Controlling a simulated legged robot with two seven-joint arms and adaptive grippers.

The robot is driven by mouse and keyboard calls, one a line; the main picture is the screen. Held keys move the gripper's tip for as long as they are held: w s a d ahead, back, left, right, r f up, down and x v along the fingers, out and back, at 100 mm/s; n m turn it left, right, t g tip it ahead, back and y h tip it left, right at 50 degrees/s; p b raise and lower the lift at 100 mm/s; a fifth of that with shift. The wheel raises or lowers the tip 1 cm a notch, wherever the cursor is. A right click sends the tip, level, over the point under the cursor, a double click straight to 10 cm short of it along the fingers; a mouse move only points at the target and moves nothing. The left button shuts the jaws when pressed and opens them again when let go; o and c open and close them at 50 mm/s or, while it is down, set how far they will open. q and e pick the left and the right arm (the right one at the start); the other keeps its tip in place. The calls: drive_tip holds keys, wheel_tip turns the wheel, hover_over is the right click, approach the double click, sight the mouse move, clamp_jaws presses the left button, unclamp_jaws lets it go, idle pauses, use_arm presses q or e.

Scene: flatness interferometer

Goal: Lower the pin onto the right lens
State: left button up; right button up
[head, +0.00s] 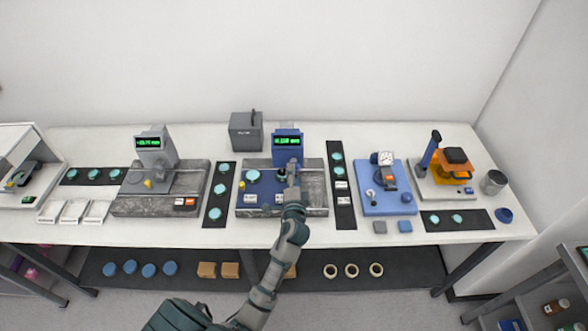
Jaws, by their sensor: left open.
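A blue measuring stand (287,148) with a green-lit display stands at the back of a grey stone plate (318,197). A blue base (258,196) lies on that plate. A teal lens (253,176) sits on its left part. A second round teal and dark piece (282,174) shows to the right, partly covered by my gripper; it may be the right lens. My left gripper (290,168) is open in front of the stand, close to that piece. The pin cannot be made out; the gripper or stand may hide it. My right gripper is not in view.
A similar grey stand (155,150) is on the left. Black mats with teal discs (218,195) (341,190) flank the stone plate. A blue fixture with a dial (385,160) and an orange device (452,165) stand to the right. The table's front strip is mostly clear.

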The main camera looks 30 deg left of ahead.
use_arm(q)
drive_tip(key=v, duration=0.8)
drive_tip(key=shift+s+d, duration=0.25)
drive_tip(key=shift+s, duration=0.05)
drive_tip(key=shift+a, duration=0.1)
